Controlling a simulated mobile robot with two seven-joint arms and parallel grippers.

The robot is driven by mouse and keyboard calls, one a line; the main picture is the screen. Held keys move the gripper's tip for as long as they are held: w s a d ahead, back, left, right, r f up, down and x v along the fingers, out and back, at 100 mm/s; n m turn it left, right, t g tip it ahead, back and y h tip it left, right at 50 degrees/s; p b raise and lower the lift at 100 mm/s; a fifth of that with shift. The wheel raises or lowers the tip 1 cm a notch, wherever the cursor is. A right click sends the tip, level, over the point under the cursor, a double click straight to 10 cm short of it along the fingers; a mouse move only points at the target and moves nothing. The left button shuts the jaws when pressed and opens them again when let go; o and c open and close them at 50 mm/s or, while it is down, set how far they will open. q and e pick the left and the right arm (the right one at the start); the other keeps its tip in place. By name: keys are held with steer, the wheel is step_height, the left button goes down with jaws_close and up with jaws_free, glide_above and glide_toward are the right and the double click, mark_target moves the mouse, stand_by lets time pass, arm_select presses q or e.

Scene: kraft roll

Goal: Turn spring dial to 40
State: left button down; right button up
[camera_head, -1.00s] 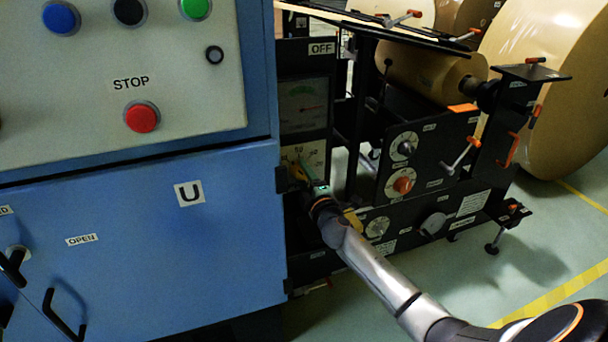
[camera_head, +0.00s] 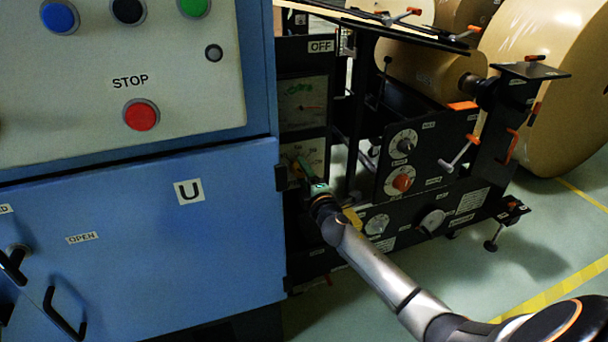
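My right gripper (camera_head: 308,171) is at a pale dial face (camera_head: 289,153) low on the machine, just right of the blue cabinet. Its fingers cover the middle of this dial, so its knob and reading are hidden. I cannot tell whether the fingers are shut on it. Further right, a white dial with a dark knob (camera_head: 404,146) sits above a white dial with an orange knob (camera_head: 402,182). Their markings are too small to read, and I cannot tell which dial is the spring dial. My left gripper is not in view.
The blue cabinet (camera_head: 140,235) with a red STOP button (camera_head: 141,115) fills the left. A lower knob (camera_head: 433,219), a clamp handle (camera_head: 459,157) and paper rolls (camera_head: 550,80) stand to the right.

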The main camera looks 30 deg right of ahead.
steer(key=shift+o, duration=0.7)
steer(key=shift+r, duration=0.2)
steer(key=shift+s+a+f, duration=0.1)
steer(key=shift+s+f, duration=0.05)
steer(key=shift+s, duration=0.15)
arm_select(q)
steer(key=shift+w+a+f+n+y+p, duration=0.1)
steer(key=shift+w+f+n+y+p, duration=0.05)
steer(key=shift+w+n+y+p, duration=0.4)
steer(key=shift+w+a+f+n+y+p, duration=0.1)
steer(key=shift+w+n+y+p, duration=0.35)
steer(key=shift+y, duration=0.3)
arm_select(e)
steer(key=v, duration=1.2)
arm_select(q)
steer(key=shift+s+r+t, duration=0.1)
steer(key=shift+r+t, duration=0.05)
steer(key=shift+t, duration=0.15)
